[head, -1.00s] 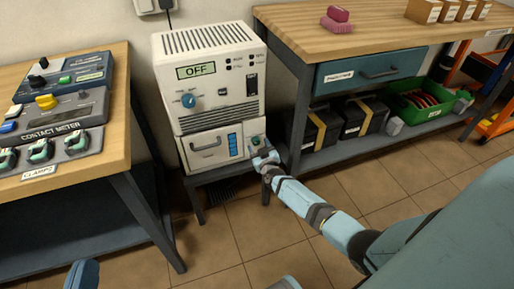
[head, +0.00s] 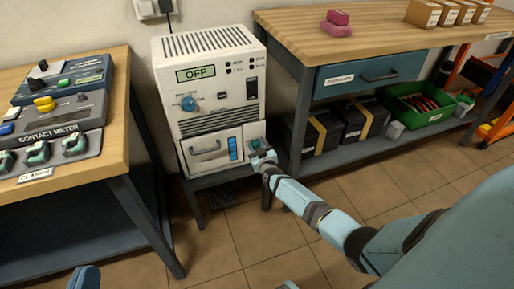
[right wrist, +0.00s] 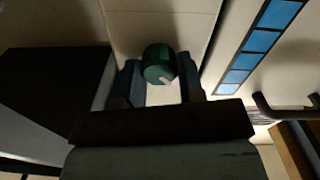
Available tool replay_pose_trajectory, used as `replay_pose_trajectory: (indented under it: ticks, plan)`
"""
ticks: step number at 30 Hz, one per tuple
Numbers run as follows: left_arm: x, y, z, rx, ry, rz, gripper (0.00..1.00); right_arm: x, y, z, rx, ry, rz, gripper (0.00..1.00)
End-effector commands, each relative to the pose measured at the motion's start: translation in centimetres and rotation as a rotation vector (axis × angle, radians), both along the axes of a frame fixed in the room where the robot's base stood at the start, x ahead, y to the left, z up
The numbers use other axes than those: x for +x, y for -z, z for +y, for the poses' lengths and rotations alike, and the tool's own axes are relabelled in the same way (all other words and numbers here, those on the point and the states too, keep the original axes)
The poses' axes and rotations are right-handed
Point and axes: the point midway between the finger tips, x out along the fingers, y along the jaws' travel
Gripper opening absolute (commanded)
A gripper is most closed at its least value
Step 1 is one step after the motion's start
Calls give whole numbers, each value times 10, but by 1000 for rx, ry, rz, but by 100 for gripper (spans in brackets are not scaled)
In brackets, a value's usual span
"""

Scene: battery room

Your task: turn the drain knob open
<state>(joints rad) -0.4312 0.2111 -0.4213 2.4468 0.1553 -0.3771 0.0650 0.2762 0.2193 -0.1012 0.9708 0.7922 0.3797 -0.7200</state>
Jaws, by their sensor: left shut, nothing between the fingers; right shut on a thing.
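The drain knob (right wrist: 160,64) is a green round knob with a pale pointer mark, which points to the lower right in the right wrist view. It sits on the lower front of the cream unit (head: 210,85), right of the blue level strip (head: 233,148). My right gripper (right wrist: 161,86) is shut on the knob, with one dark finger on each side of it. In the head view my right gripper (head: 258,150) is at the unit's lower right front and largely covers the knob. My left gripper's fingers do not show.
The unit has an OFF display, a blue dial (head: 188,103) and a lower handle (head: 205,148). A wooden bench with meters (head: 58,115) stands left. A workbench (head: 360,35) stands right, with black cases and a green bin (head: 418,103) below. The tiled floor in front is clear.

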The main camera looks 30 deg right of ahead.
Motion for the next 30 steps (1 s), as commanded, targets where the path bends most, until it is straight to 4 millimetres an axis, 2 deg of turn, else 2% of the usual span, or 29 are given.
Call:
replay_pose_trajectory:
  ticks: [11,30]
  plan:
    - [0,3,0,3,1,6,0,0,1,0,184,0,-43,12]
    - [-1,24,-2,30,21,60,0,-1,2,-2,768,0,-185,12]
